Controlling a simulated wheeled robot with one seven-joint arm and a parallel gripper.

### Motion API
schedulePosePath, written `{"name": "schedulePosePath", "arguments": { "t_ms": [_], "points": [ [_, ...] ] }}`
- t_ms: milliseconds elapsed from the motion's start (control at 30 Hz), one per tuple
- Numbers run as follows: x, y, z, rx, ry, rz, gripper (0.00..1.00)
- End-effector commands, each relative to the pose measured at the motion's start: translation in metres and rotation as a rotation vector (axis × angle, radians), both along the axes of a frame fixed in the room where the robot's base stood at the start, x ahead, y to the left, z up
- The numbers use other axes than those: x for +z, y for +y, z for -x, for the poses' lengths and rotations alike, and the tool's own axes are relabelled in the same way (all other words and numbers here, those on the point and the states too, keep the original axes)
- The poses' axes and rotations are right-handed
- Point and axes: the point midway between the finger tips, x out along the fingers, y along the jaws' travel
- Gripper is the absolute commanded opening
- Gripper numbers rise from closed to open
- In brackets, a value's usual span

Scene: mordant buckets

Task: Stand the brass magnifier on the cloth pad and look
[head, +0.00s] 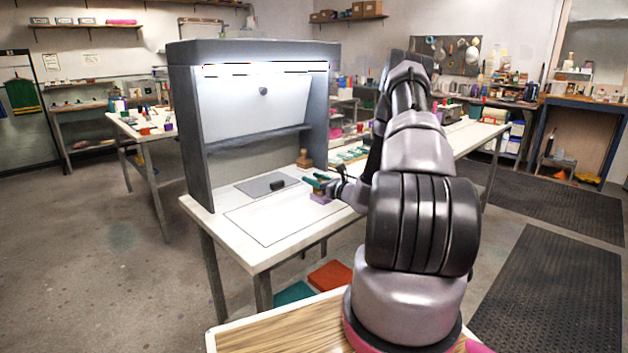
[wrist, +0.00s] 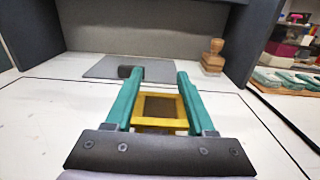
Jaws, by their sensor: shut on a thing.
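My gripper (wrist: 160,76) has teal fingers shut on the brass magnifier (wrist: 143,104), a square yellow frame with a darker middle. In the head view my gripper (head: 318,181) is over the right part of the white table, with a bit of yellow and a purple patch below it. I cannot tell whether the magnifier touches the table. A flat grey pad (wrist: 100,68), which looks like the cloth pad, lies beyond the fingers; it also shows in the head view (head: 256,187). A small black cylinder (head: 277,185) lies on its right part.
A wooden stamp-like block (head: 304,163) stands at the back right of the pad. A grey hood (head: 190,130) with side walls and a shelf encloses the back of the table (head: 265,229). Pale-topped teal items (wrist: 285,83) lie at the right. The front tabletop is clear.

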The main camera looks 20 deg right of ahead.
Motion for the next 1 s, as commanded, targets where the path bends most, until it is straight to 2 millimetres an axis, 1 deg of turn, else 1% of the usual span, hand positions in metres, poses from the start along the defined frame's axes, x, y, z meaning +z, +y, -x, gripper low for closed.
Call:
{"name": "schedulePosePath", "arguments": {
  "t_ms": [167, 200, 233, 267, 533, 633, 767, 1000],
  "points": [
    [-0.003, 0.000, 0.000, 0.000, 0.000, -0.001, 0.00],
    [-0.003, 0.000, 0.000, 0.000, 0.000, 0.000, 0.70],
    [-0.003, 0.000, 0.000, 0.000, 0.000, 0.000, 0.81],
    [-0.003, 0.000, 0.000, 0.000, 0.000, 0.000, 0.85],
    [-0.003, 0.000, 0.000, 0.000, 0.001, 0.000, 0.85],
    [0.001, -0.001, 0.001, 0.000, 0.001, 0.000, 0.85],
    [-0.001, -0.008, 0.018, -0.003, 0.003, 0.000, 0.85],
    [0.000, -0.026, 0.067, -0.005, 0.003, -0.001, 0.85]
  ]
}}
